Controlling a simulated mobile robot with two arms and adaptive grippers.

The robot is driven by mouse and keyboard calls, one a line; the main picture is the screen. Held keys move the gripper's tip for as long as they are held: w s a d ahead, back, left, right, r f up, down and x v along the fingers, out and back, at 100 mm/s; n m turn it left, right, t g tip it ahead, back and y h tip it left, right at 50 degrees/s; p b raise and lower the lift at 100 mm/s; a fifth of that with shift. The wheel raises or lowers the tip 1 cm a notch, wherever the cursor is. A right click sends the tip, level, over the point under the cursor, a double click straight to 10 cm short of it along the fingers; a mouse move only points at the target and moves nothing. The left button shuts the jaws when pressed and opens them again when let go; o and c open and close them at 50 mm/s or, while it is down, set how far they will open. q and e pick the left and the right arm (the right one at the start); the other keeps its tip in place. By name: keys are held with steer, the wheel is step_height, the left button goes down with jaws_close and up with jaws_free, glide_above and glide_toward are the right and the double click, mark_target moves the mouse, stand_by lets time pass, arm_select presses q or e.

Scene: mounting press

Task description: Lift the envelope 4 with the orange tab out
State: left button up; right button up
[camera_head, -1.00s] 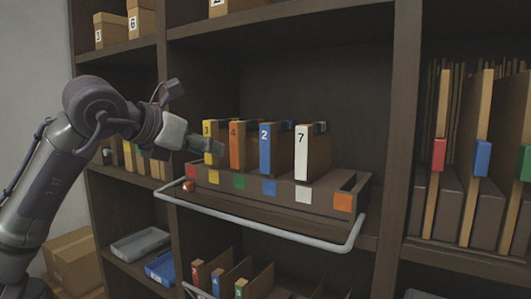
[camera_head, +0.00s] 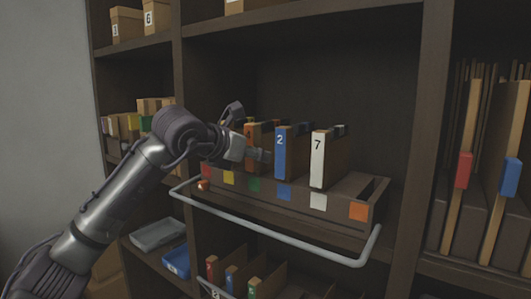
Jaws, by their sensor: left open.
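The envelope 4 with the orange tab (camera_head: 250,129) stands upright in the brown holder (camera_head: 335,211) on the middle shelf. My left gripper (camera_head: 263,155) is in front of it and hides most of its front and its number. The gripper is open; I cannot tell whether its fingers touch or straddle the envelope. The blue envelope 2 (camera_head: 280,153) stands just right of the gripper, and the white envelope 7 (camera_head: 317,160) farther right. The yellow envelope is hidden behind my gripper. My right gripper is not in view.
A grey rail (camera_head: 270,235) runs along the holder's front. A dark upright (camera_head: 410,130) separates the right bay with tall files (camera_head: 465,165). More files (camera_head: 231,280) stand on the shelf below. The space above the envelopes is free.

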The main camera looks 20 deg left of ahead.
arm_select(q)
steer(key=p+x, duration=0.1)
steer(key=x, duration=0.2)
steer(key=shift+w+d+f, duration=0.15)
steer(key=shift+w+d, duration=0.05)
steer(key=shift+s+a, duration=0.1)
steer(key=shift+s, duration=0.05)
steer(key=c, duration=0.3)
jaws_close()
